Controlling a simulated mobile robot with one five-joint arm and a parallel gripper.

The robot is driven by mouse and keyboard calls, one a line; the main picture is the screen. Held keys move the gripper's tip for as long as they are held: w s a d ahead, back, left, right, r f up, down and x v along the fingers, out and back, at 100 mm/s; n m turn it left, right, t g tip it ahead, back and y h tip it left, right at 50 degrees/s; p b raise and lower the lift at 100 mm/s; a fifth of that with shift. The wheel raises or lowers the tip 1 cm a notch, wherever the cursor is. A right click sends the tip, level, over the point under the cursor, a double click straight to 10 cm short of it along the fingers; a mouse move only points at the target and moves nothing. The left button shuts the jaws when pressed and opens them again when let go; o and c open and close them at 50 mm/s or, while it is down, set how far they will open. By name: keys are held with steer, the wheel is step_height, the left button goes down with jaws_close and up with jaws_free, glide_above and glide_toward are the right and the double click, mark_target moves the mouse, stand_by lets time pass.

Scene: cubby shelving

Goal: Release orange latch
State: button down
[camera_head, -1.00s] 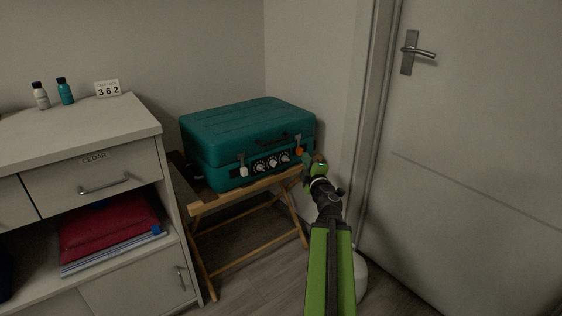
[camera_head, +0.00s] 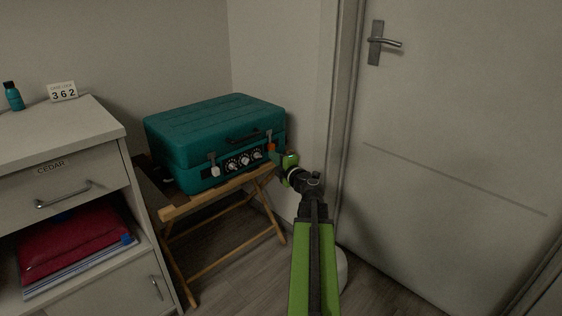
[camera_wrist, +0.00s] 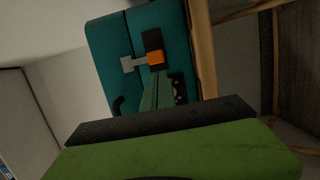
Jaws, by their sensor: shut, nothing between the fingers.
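A teal case (camera_head: 214,135) with a dark handle sits shut on a folding wooden stand (camera_head: 222,190). Its front has several dials and two latches. The orange latch (camera_head: 271,147) is at the right end of the front, and a white latch (camera_head: 214,168) is at the left. My gripper (camera_head: 279,156) is just below and right of the orange latch, close to the case. In the wrist view, the orange latch (camera_wrist: 156,58) lies just past my shut fingertips (camera_wrist: 158,78), with a metal arm on it. I cannot tell whether they touch.
A drawer cabinet (camera_head: 60,170) stands left of the case, with red and blue folders on its open shelf. A teal bottle (camera_head: 13,96) and a number sign (camera_head: 62,91) stand on top. A door (camera_head: 460,120) is on the right. Some floor is clear below.

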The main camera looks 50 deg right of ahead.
mark_target(274, 148)
steer(key=shift+x, duration=1.55)
steer(key=d, duration=0.3)
steer(key=shift+s, duration=0.2)
